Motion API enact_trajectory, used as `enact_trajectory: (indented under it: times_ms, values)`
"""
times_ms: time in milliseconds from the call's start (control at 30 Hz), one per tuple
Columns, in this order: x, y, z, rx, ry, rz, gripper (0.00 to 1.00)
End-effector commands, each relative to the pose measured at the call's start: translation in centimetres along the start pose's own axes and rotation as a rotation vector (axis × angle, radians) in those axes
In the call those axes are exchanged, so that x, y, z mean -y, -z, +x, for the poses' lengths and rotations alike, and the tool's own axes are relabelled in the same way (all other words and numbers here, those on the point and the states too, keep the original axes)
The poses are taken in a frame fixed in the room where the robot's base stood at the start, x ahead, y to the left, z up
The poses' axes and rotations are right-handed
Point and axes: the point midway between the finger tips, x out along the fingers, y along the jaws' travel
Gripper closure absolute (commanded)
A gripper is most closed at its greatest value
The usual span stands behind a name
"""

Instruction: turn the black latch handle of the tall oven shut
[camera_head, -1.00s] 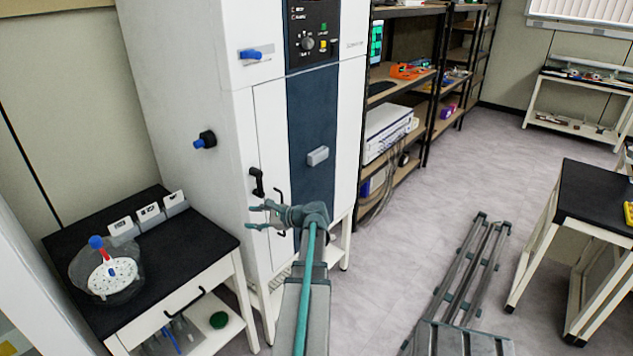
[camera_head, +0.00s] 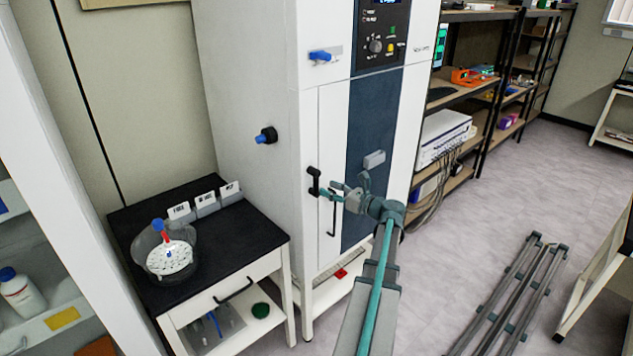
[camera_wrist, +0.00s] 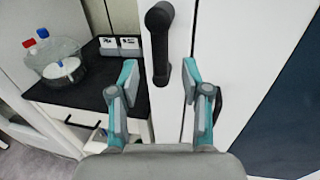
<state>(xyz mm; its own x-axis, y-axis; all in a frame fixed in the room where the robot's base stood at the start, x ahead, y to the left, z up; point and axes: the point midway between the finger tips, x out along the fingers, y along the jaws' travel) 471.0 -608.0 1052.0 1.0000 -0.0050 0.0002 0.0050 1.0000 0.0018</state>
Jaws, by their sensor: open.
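The tall oven (camera_head: 255,90) is a white cabinet with a dark blue front panel. Its black latch handle (camera_head: 314,182) sits near the left edge of the door and hangs down in the head view. In the wrist view the latch handle (camera_wrist: 160,45) points downward, its lower end near the gap between my fingers. My gripper (camera_head: 340,190) is open and empty in front of the oven door, just right of the handle in the head view. In the wrist view my gripper (camera_wrist: 158,85) has its teal fingertips apart, on either side of the handle's line. Contact cannot be told.
A black-topped side table (camera_head: 245,235) with a clear bowl (camera_head: 165,262) stands left of the oven. A black door pull (camera_head: 334,215) is right of the latch. A blue knob (camera_head: 266,136) juts from the oven's side.

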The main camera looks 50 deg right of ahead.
Motion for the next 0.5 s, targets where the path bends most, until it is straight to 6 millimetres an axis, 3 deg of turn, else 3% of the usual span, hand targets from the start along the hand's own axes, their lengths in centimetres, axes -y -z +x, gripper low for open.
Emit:
enact_trajectory:
  times_ms: [200, 500]
  values:
    - [0.1, -0.2, 3.8, 0.0, -0.002, 0.0, 0.53]
    - [0.0, -0.1, 6.3, 0.0, 0.0, -0.002, 0.53]
